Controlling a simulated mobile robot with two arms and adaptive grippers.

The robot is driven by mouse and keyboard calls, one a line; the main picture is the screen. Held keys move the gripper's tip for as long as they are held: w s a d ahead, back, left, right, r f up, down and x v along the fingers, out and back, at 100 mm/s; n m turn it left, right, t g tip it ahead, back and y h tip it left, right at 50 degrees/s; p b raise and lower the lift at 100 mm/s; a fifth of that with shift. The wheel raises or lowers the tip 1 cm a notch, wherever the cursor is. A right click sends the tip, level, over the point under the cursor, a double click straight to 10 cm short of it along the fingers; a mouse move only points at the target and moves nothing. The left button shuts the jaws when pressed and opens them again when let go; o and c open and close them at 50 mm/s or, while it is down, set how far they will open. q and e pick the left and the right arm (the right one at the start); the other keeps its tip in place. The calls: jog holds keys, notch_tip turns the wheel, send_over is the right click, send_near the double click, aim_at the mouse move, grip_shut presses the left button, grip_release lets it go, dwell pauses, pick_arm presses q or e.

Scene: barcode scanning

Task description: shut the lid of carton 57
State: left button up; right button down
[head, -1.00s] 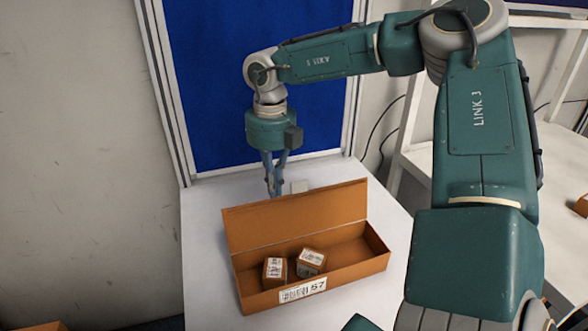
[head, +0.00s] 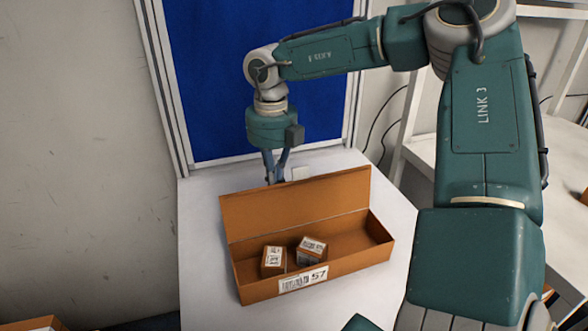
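Carton 57 (head: 350,266) is a long brown box on the white table, with a barcode label (head: 303,279) reading 57 on its front. Its lid (head: 295,201) stands up open along the back edge. Two small brown boxes with white labels, a left one (head: 273,262) and a right one (head: 312,251), lie inside. My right gripper (head: 273,180) points down behind the lid, near its top edge. Its fingers converge and look shut, with nothing seen between them. The lid partly covers the fingertips, and I cannot tell whether they touch it. My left gripper is not in view.
A blue panel (head: 250,60) in a pale frame rises behind the table. A white shelf (head: 440,150) stands at the right. The table is clear left of the carton.

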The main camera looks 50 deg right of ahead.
aim_at(281, 198)
jog(key=shift+s+a+b, duration=0.4)
jog(key=shift+s, duration=0.3)
jog(key=shift+s+a+b, duration=0.35)
jog(key=shift+s+a, duration=0.05)
jog(key=shift+s, duration=0.35)
jog(key=shift+s+a+b, duration=0.4)
jog(key=shift+s, duration=0.3)
jog(key=shift+r+p, duration=1.5)
jog(key=shift+r, duration=1.05)
